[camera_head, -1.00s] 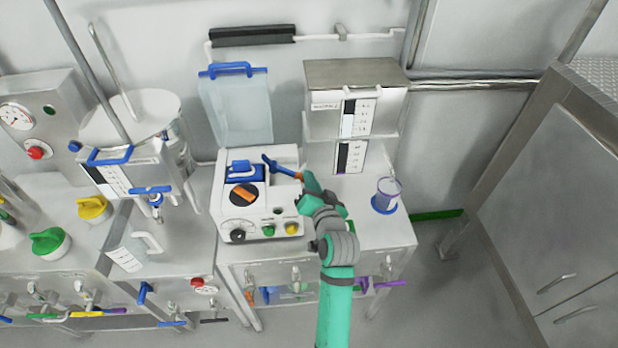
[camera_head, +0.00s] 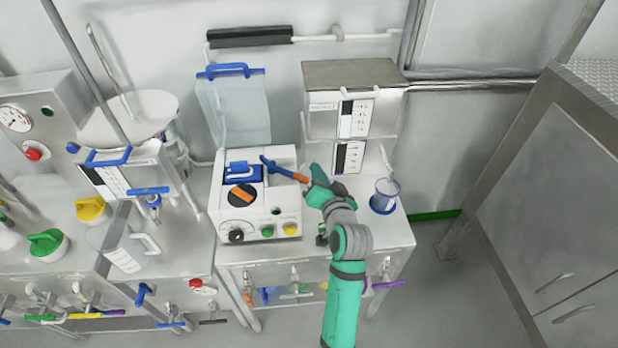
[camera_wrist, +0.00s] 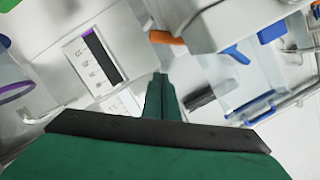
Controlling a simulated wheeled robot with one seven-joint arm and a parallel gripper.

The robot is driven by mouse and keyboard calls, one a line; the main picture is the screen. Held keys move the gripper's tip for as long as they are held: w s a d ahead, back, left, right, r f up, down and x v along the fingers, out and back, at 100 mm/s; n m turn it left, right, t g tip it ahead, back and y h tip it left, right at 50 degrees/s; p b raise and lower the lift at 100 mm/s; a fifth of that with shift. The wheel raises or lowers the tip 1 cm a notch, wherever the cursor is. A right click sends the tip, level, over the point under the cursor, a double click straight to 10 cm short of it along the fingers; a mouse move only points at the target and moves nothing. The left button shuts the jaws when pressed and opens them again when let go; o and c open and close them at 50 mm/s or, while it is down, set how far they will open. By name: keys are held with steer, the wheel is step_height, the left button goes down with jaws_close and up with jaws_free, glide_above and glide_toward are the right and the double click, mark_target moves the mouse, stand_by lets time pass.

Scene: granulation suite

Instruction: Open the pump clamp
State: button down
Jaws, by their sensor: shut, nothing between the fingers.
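The white pump (camera_head: 222,205) stands on the bench, with a blue block (camera_head: 243,173) and a black dial with an orange bar (camera_head: 242,195) on top. The clamp lever (camera_head: 284,172) has a blue inner part and an orange end, and sticks out to the right over the pump's edge. In the wrist view its orange end (camera_wrist: 166,38) shows just beyond my fingertips. My gripper (camera_head: 315,174) is shut and empty, right of the orange end. The fingers (camera_wrist: 160,82) are together in the wrist view. I cannot tell whether they touch the lever.
A grey box unit (camera_head: 352,85) stands behind. A clear panel with a blue handle (camera_head: 235,105) is behind the pump. Vessels and valves crowd the left; floor is free at right.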

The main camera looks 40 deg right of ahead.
steer(key=v, duration=0.9)
steer(key=shift+s+a, duration=0.15)
steer(key=shift+s, duration=0.1)
